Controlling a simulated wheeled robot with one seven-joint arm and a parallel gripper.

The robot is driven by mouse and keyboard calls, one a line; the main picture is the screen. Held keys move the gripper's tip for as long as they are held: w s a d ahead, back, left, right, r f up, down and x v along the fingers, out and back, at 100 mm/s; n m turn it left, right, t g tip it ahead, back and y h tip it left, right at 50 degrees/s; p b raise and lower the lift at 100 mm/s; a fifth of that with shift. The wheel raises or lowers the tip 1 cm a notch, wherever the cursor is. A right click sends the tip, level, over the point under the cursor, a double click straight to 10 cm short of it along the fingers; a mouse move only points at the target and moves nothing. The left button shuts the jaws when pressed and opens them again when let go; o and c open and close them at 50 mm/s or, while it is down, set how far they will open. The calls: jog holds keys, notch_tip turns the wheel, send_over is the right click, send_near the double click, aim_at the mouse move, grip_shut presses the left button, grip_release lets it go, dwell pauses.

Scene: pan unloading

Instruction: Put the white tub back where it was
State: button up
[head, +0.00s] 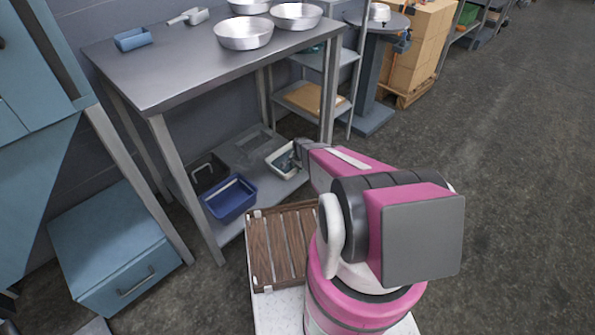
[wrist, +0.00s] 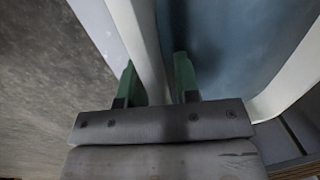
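The white tub (head: 281,163) has a blue-grey inside and is at the right end of the lower shelf, close to its front edge. I cannot tell whether it rests on the shelf or hangs just above it. My gripper (head: 297,154) reaches it from the right, partly hidden by my wrist. In the wrist view, the green fingertips of my gripper (wrist: 157,82) stand either side of the tub's white wall (wrist: 148,45) and look shut on it. The tub's blue-grey inside lies to the right there.
The lower shelf (head: 262,190) also holds a blue bin (head: 230,199), a black bin (head: 207,172) and a grey tray (head: 254,143). A wooden slatted crate (head: 283,248) stands in front. Metal pans (head: 244,33) are on the table above, whose leg (head: 330,90) is close to my gripper.

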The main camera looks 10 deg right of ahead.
notch_tip(320, 180, up, 10)
jog(key=s, duration=0.1)
jog(key=s+a+r+n, duration=0.1)
jog(key=s+r+n, duration=0.4)
jog(key=s+r, duration=0.6)
jog(key=s+a+r+n+g, duration=0.1)
jog(key=s+r+n, duration=0.5)
jog(key=s+r, duration=0.6)
notch_tip(320, 180, up, 4)
jog(key=shift+s+a+f+h, duration=0.2)
jog(key=shift+a+h, duration=0.2)
jog(key=shift+a, duration=0.15)
